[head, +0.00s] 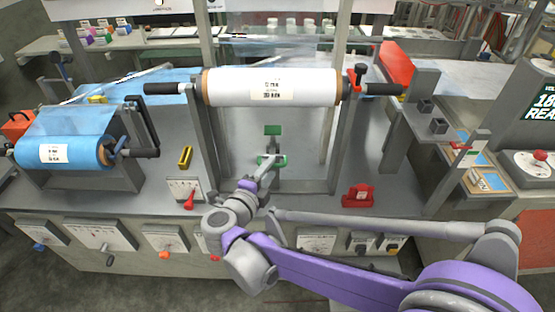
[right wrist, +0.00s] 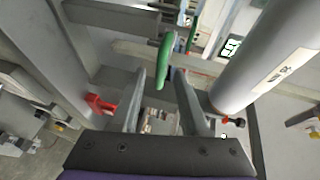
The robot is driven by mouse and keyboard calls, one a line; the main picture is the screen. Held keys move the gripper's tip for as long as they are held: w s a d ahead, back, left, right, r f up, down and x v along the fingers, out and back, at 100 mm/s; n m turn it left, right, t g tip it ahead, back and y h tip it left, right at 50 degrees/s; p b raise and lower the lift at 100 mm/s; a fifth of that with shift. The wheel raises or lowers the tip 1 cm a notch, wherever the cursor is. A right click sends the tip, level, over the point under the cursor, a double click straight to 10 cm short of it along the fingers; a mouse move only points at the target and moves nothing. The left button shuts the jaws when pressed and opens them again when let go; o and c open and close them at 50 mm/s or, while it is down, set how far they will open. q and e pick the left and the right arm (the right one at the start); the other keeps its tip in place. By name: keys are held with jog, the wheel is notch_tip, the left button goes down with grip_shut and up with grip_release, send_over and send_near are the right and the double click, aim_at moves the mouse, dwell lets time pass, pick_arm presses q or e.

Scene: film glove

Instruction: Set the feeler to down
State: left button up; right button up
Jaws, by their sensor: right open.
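A green bar (head: 281,160), which looks like the feeler's handle, stands at the middle of the machine below the white film roll. A green plate (head: 273,129) is just behind it. My right gripper (head: 268,164) is at the green bar, fingers open. In the right wrist view the long green piece (right wrist: 165,60) lies ahead of and between the open finger tips (right wrist: 160,82); I cannot tell whether they touch it. The green bar's near side is partly hidden by the gripper in the head view. My left gripper is not in view.
The white film roll (head: 240,87) spans above, between grey posts. A blue roll (head: 62,140) is at left. A red-handled switch (head: 188,197) and a red block (head: 358,195) flank the gripper. Grey bench top is clear right of the red block.

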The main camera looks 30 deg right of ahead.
aim_at(273, 147)
jog(key=x, duration=0.6)
grip_shut()
jog(key=shift+a, duration=0.1)
dwell(1.2)
